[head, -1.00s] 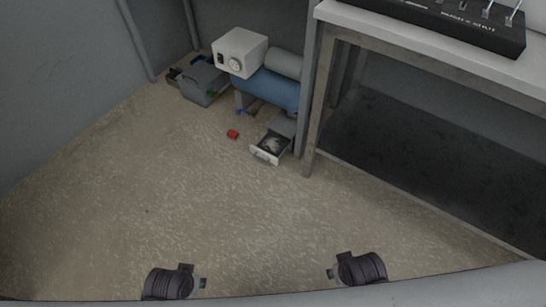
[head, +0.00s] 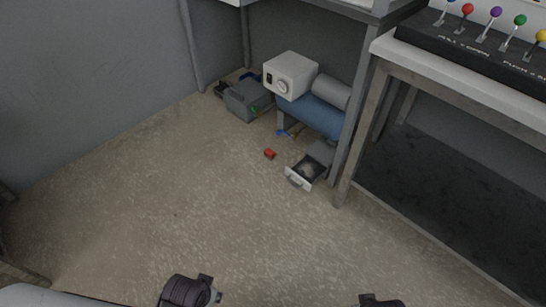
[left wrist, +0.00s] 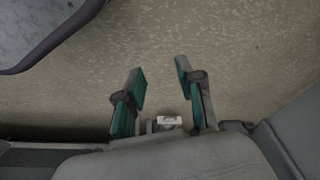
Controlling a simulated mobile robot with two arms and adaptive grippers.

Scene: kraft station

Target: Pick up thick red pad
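A small red pad (head: 270,154) lies on the floor in the head view, just left of an open drawer. It is far ahead of both my grippers. My left gripper shows in the left wrist view (left wrist: 162,85) with its two teal-lined fingers apart and nothing between them but floor. In the head view only dark parts of my two arms show at the bottom edge, and the right fingers cannot be made out. The pad is not in the left wrist view.
An open drawer (head: 299,179) juts out beside the pad. Behind stand a white box (head: 290,75), a blue cylinder (head: 316,114) and a grey toolbox (head: 248,100). A bench with coloured levers (head: 467,10) stands right. The floor (head: 180,200) between is clear.

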